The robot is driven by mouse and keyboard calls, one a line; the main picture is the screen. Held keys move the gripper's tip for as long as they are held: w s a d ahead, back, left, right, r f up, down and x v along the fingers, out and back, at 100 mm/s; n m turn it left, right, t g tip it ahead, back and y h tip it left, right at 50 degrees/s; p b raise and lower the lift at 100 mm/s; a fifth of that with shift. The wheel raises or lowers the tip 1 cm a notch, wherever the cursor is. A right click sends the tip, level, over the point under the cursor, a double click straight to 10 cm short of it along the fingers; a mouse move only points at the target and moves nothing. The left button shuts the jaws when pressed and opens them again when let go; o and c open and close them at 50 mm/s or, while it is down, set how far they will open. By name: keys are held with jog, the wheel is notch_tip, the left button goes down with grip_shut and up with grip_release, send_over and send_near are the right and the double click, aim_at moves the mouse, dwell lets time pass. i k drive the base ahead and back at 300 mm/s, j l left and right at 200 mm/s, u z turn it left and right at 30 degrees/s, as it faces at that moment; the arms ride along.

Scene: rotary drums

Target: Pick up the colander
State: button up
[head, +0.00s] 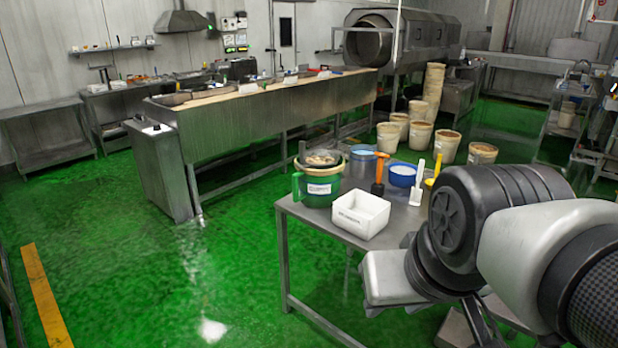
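My arm (500,235) comes in from the right and covers the table's right part. Its end is low at the right, beside the table and well apart from the vessel. Whether my gripper's fingers are open or shut cannot be made out.
On the metal table (312,222) stand a white box (361,213), blue tubs (403,175), an orange-handled tool (379,172) and a white scoop (418,183). Several beige buckets (419,135) stand on the floor behind. The green floor left of the table is clear.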

aim_at(314, 158)
jog(key=z, duration=0.65)
jog(key=i+j+z, duration=0.3)
jog(key=j+z, duration=0.3)
jog(key=i+j+z, duration=0.15)
jog(key=j+z, duration=0.15)
jog(key=i+j+z, duration=0.15)
jog(key=j, duration=0.4)
jog(key=j+z, duration=0.2)
jog(key=j, duration=0.35)
jog(key=i+j, duration=0.1)
jog(key=j, duration=1.15)
jog(key=i+j, duration=0.15)
jog(key=j, duration=0.5)
jog(key=z, duration=0.05)
